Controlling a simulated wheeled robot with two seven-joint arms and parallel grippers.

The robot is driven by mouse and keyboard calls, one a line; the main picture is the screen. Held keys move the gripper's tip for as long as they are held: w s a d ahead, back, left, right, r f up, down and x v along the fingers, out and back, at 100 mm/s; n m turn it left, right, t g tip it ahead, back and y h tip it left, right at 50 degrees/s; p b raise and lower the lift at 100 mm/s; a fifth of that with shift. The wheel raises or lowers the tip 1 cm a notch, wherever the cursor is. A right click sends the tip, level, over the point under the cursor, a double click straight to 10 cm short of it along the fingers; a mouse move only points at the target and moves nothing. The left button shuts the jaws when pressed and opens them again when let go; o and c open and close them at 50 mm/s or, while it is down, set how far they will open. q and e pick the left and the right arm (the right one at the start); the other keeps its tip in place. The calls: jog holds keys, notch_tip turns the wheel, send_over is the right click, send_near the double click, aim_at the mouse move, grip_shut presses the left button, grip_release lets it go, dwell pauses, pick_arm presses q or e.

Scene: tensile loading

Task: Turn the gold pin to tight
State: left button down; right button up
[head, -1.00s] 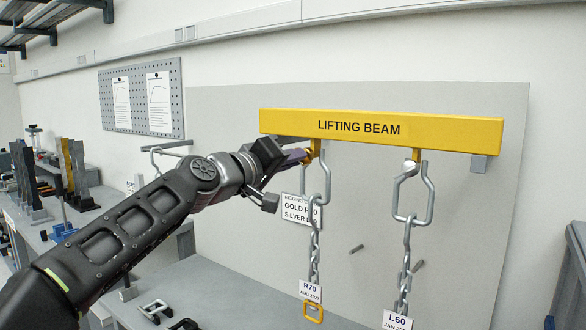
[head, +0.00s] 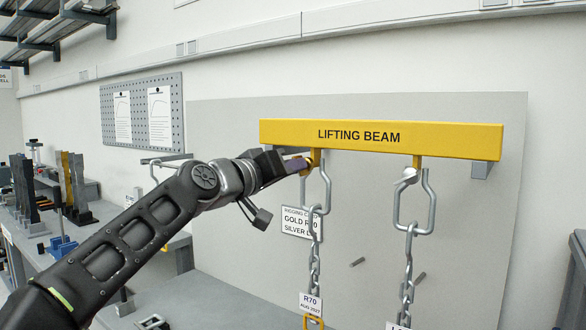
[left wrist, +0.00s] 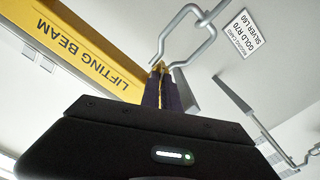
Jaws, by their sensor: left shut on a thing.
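The yellow lifting beam (head: 450,138) carries two hanging shackles. My left gripper (head: 298,164) is shut on the gold pin (head: 308,161) at the top of the left shackle (head: 326,190), just under the beam. In the left wrist view the fingertips (left wrist: 159,75) close around a small gold part (left wrist: 159,66) beside the shackle bow (left wrist: 198,28). The fingers hide most of the pin, so its thread and seating cannot be seen. The right shackle (head: 431,200) has a silver pin (head: 410,175). My right gripper is not in view.
Chains hang from both shackles, the left one (head: 314,265) with an R70 tag (head: 311,302). A rigging card (head: 296,222) on the grey panel (head: 230,130) reads gold R70, silver L60. Pegs (head: 357,262) stick out of the panel. A bench with fixtures (head: 75,190) stands left.

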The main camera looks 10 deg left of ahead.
pick_arm(q)
jog(key=c, duration=1.6)
grip_release()
jog(key=shift+s, duration=0.1)
jog(key=b+v, duration=0.3)
jog(key=v, duration=0.4)
jog(key=shift+s, duration=0.25)
